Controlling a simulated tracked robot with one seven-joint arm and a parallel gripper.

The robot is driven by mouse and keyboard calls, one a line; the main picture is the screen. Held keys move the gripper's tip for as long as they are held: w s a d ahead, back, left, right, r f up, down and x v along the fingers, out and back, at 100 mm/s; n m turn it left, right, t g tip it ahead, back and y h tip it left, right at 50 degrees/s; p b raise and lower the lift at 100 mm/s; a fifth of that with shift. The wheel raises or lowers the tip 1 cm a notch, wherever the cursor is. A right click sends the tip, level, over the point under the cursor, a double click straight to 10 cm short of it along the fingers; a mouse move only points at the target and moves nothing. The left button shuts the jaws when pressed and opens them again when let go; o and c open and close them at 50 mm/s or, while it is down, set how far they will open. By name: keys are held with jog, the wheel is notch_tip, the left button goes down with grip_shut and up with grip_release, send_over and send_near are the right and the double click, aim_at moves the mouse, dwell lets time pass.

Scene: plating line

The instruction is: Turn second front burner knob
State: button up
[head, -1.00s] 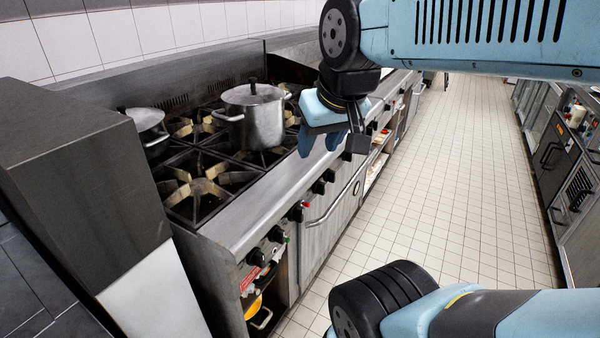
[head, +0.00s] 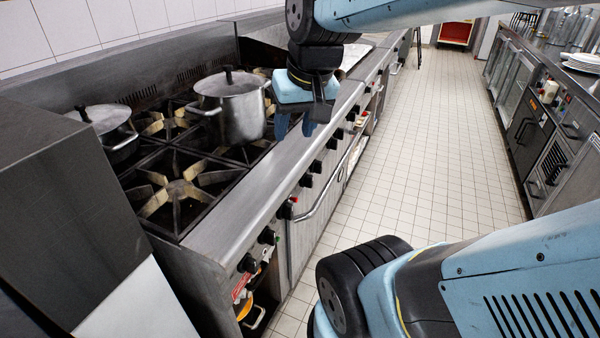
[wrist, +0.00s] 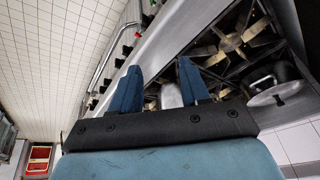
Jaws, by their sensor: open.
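A row of black knobs runs along the stove's front panel. In the head view the nearest knob (head: 247,263) is at the lower left, and a second knob (head: 267,236) is just beyond it. More knobs (head: 306,180) follow farther along. My gripper (head: 295,127) is open and empty, fingers pointing down, beside the large pot and over the stove's front ledge as seen in the head view. It is apart from the knobs. In the wrist view the two blue fingers (wrist: 160,68) are spread, with several knobs (wrist: 103,89) to their left.
A large lidded pot (head: 230,107) stands on the burners, left of my gripper. A smaller lidded pot (head: 106,128) sits at the back left. An oven handle (head: 328,190) sticks out below the knobs. The tiled aisle (head: 430,130) is clear, with counters (head: 545,140) on the right.

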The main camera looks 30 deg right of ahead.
jog(key=w+d+f+m+g+y, duration=0.4)
jog(key=w+f+m, duration=0.25)
jog(key=f, duration=0.25)
jog(key=m+t+y, duration=0.7)
jog(key=m+t, duration=0.7)
jog(key=m, duration=0.7)
send_near(306, 180)
jog(key=x, duration=0.7)
jog(key=shift+w+d+f, duration=0.2)
jog(key=shift+w+d, duration=0.05)
jog(key=shift+d, duration=0.15)
grip_shut()
jog(key=shift+d, duration=0.15)
